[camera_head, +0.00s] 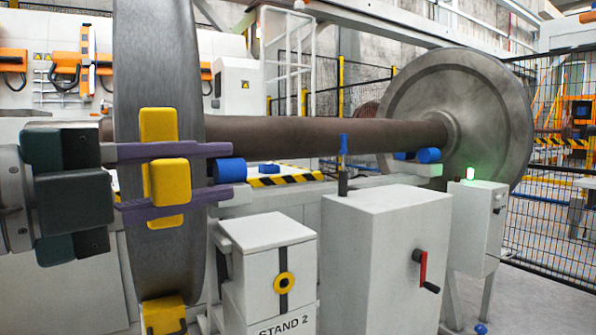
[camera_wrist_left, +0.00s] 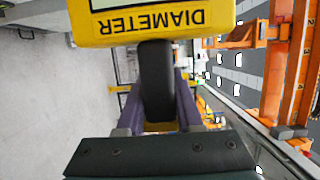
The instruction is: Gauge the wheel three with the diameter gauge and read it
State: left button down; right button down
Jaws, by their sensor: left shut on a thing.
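My left gripper (camera_head: 222,171) comes in from the left with its purple fingers shut on the yellow diameter gauge (camera_head: 168,182). The gauge is in front of the near wheel (camera_head: 160,60), a large grey wheel seen almost edge-on. I cannot tell whether the gauge touches the wheel. In the left wrist view, the gauge's yellow housing (camera_wrist_left: 150,27) reads DIAMETER upside down; its display is mostly cut off, with no reading visible. A dark bar runs from it between the fingers (camera_wrist_left: 160,100). No number shows on either wheel. My right gripper is out of view.
A brown axle (camera_head: 310,135) joins the near wheel to the far wheel (camera_head: 470,110). A yellow block (camera_head: 165,316) is low at the near wheel. A STAND 2 box (camera_head: 265,235), a white cabinet (camera_head: 385,250) with a red crank, and a green-lit box (camera_head: 478,225) stand in front.

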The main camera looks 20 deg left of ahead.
pick_arm(q)
jog(key=w+a, duration=0.1)
jog(key=a, duration=0.1)
jog(key=w+a+b, duration=0.1)
jog(key=w+a, duration=0.1)
jog(key=shift+w+a, duration=0.1)
jog(key=shift+w, duration=0.15)
dwell(1.6)
jog(key=shift+w+a+b, duration=0.7)
jog(key=shift+w+a, duration=0.75)
jog(key=shift+a, duration=0.25)
dwell(0.9)
dwell(0.8)
